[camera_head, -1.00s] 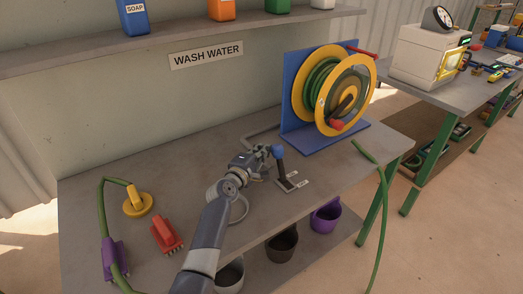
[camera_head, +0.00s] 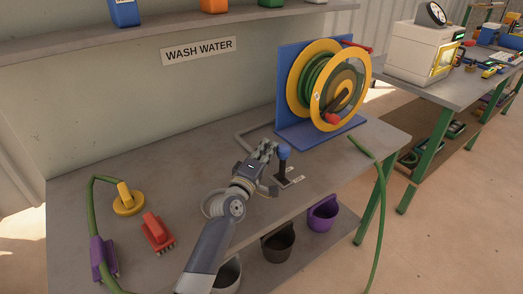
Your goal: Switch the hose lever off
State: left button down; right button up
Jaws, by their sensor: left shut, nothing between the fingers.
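The hose lever is a dark stick with a blue knob (camera_head: 284,151), rising from a small base plate (camera_head: 287,183) on the workbench. The stick now stands close to upright. Two small pale labels lie beside it, too small to read. My left gripper (camera_head: 269,152) is shut and empty, just left of the knob. Its fingertips are at or very near the knob; I cannot tell whether they touch. My right gripper is not in view.
A yellow hose reel (camera_head: 325,85) on a blue stand is behind the lever. A red brush (camera_head: 157,232), a yellow nozzle piece (camera_head: 128,200) and green hose lie at the left. Buckets, including a purple one (camera_head: 323,214), sit below the bench front.

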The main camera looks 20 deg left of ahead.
aim_at(281, 150)
pick_arm(q)
jog(key=shift+m+t+h, duration=0.3)
jog(key=shift+m+t, duration=0.1)
jog(key=shift+m, duration=0.4)
jog(key=s+d, duration=0.1)
jog(key=d, duration=0.1)
jog(key=s+d, duration=0.1)
jog(key=s, duration=0.1)
jog(key=shift+d+r, duration=0.1)
jog(key=shift+d, duration=0.25)
jog(key=shift+s+d, duration=0.3)
jog(key=shift+d, duration=0.2)
jog(key=shift+s, duration=0.1)
jog(key=shift+d+f, duration=0.1)
jog(key=shift+f, duration=0.15)
jog(key=shift+r, duration=0.1)
